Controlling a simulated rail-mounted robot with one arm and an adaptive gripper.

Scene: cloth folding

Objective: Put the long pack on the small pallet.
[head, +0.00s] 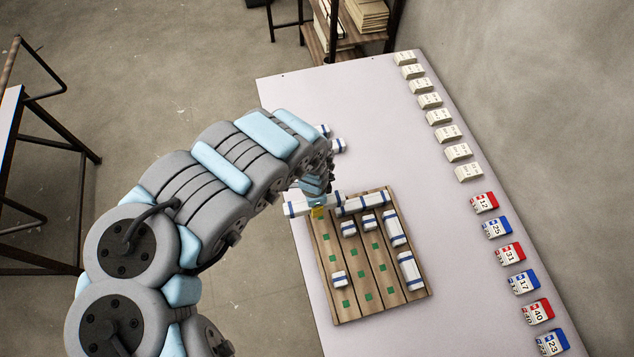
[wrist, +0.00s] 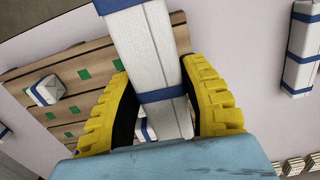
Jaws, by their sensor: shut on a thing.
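My gripper (head: 318,211) is over the far left corner of the wooden pallet (head: 325,262), which has green squares on its boards. Its yellow fingers are shut on a long white pack with blue bands (head: 298,208). In the wrist view the held long pack (wrist: 148,50) runs up between the fingers (wrist: 165,105). The pallet (wrist: 100,68) shows below it, to the left. The gap between pack and boards cannot be judged. Other long packs lie on the pallet: one at the far edge (head: 362,204) and two along the right side (head: 394,229) (head: 410,271).
Three small packs (head: 348,228) (head: 369,222) (head: 338,278) sit on the pallet. More packs (head: 338,146) lie on the table beyond, partly behind my arm. White blocks (head: 441,117) and red and blue numbered blocks (head: 497,227) line the table's right edge.

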